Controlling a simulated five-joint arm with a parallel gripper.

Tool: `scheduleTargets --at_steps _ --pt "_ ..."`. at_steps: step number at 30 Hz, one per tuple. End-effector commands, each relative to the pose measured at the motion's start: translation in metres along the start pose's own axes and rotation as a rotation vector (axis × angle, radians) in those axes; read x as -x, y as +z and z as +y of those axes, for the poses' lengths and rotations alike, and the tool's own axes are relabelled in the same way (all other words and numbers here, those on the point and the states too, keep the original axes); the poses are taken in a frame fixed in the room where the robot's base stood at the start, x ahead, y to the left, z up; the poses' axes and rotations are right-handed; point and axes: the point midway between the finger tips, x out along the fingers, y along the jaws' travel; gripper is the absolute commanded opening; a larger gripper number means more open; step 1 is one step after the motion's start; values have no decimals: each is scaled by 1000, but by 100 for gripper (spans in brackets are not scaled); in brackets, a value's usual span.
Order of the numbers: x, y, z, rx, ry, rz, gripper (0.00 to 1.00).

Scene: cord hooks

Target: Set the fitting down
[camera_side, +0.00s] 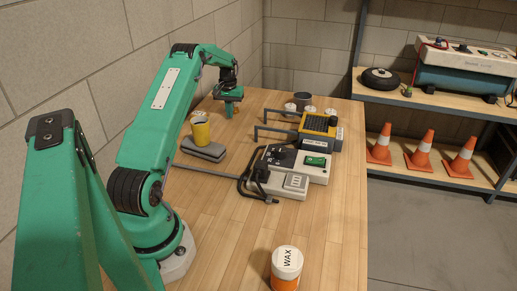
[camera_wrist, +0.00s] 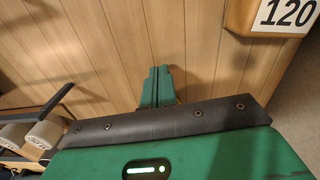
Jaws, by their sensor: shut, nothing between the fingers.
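My gripper (camera_side: 229,112) is at the far left part of the wooden bench (camera_side: 225,215), pointing down, with its green fingers together. In the wrist view the two fingers (camera_wrist: 156,72) lie side by side with nothing held between them, over bare wood planks. I cannot tell which thing is the fitting. Two dark hook-like bars stick out leftward near the devices, an upper one (camera_side: 275,129) and a lower one (camera_side: 274,152). A dark bar (camera_wrist: 52,103) also shows at the left of the wrist view.
A grey device with a green switch (camera_side: 315,161) and dark cord, a yellow-black device (camera_side: 320,127) and a wax tin (camera_side: 287,265) are on the bench. A box marked 120 (camera_wrist: 285,15) is at upper right.

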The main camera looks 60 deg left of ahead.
Motion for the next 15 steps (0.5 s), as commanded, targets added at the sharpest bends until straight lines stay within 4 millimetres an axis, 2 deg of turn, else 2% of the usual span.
scheduleTargets --at_steps 3,15 --pt "4 6 0 0 0 2 0" --pt "73 5 0 0 0 2 0"
